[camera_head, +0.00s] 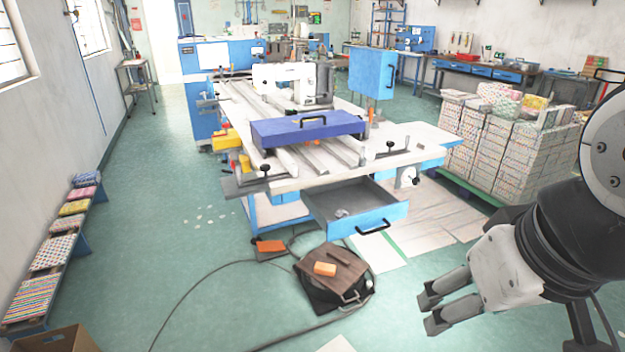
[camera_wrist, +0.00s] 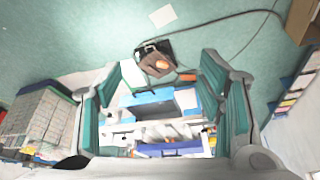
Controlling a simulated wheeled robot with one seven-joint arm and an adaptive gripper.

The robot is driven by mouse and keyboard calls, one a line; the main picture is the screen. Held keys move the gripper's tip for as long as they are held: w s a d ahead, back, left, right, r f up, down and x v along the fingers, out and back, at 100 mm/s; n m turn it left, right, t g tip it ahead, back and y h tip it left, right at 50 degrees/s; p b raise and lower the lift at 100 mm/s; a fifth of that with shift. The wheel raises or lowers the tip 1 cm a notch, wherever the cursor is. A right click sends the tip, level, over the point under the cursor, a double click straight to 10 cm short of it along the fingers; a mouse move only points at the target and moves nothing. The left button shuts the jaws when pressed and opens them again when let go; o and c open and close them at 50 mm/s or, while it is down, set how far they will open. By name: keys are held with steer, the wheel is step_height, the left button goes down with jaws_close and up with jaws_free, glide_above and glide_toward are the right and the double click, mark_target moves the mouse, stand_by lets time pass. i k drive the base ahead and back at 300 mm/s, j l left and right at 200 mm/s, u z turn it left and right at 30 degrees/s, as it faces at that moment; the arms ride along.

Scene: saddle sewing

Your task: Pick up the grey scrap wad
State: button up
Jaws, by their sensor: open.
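A small pale grey wad (camera_head: 342,213), which looks like the scrap wad, lies in the open drawer (camera_head: 385,218) under the front of the sewing table. My gripper (camera_head: 432,311) is at the lower right of the head view, open and empty, apart from the drawer and nearer to the camera. In the wrist view, the two fingers of my gripper (camera_wrist: 165,68) stand wide apart. The blue-fronted drawer (camera_wrist: 152,96) shows between them there. I cannot make out the wad in the wrist view.
A black round case (camera_head: 335,290) with a brown board and an orange block (camera_head: 325,269) stands on the floor before the drawer. A blue lid with a handle (camera_head: 308,128) lies on the table (camera_head: 420,140). Stacked patterned bundles (camera_head: 490,150) stand right. Cables cross the floor.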

mark_target(340, 213)
steer(key=i+z, duration=0.35)
steer(key=i, duration=0.15)
steer(key=i+j+z, duration=0.3)
steer(key=i, duration=0.15)
steer(key=i+j+z, duration=0.35)
steer(key=i, duration=0.15)
steer(key=l, duration=0.1)
